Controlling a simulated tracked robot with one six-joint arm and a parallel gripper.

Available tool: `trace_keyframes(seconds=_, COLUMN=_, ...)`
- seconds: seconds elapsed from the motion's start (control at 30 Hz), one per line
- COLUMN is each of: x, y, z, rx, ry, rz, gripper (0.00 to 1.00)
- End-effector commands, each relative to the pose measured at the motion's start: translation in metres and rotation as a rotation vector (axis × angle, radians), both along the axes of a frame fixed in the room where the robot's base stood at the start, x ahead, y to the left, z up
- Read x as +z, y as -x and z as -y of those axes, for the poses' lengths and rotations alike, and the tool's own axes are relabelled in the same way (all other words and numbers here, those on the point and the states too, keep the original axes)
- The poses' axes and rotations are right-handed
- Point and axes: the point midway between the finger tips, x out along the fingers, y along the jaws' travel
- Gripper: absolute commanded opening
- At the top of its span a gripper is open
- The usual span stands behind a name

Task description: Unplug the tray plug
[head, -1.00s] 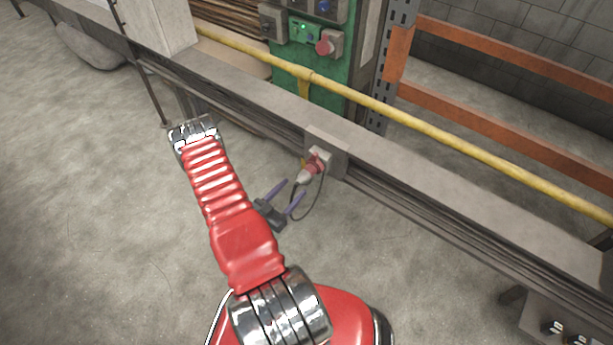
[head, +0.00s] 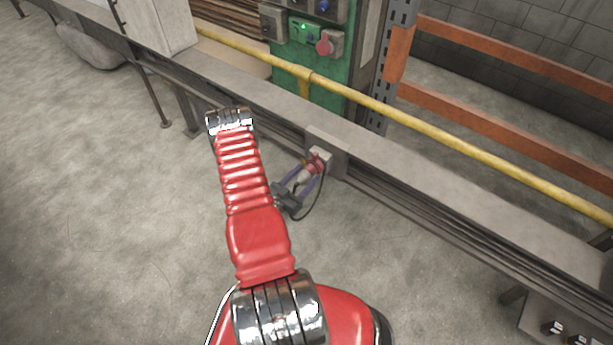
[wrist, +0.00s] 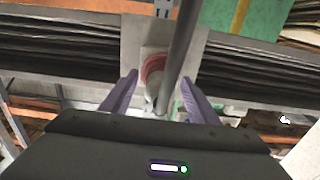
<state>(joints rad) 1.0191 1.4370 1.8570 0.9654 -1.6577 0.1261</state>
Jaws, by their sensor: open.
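The plug (head: 305,176) has a pale body and sits in a red and white socket (head: 319,158) on a grey plate on the side of the cable tray (head: 375,190). A dark cable loops down from it. My gripper (head: 307,180) is open, its purple fingers on either side of the plug. In the wrist view the fingers of my gripper (wrist: 158,95) are spread left and right of the plug (wrist: 151,98), with gaps visible. The red socket part (wrist: 153,68) is ahead of the fingertips. A grey cable or rod crosses in front and partly hides the plug.
A yellow pipe (head: 420,118) runs above the tray. A green panel (head: 305,60) with switches and a red knob stands behind. Orange rails (head: 480,120) are at the right. The concrete floor (head: 110,220) at left is open.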

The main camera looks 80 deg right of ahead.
Motion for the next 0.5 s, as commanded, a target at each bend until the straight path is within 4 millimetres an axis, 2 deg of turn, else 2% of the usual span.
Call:
trace_keyframes(seconds=0.2, x=0.0001, y=0.0035, z=0.0073, rx=0.000, ry=0.000, rz=-0.001, gripper=0.55)
trace_keyframes(seconds=0.5, x=0.0001, y=0.0034, z=0.0074, rx=0.000, ry=0.000, rz=-0.001, gripper=0.55)
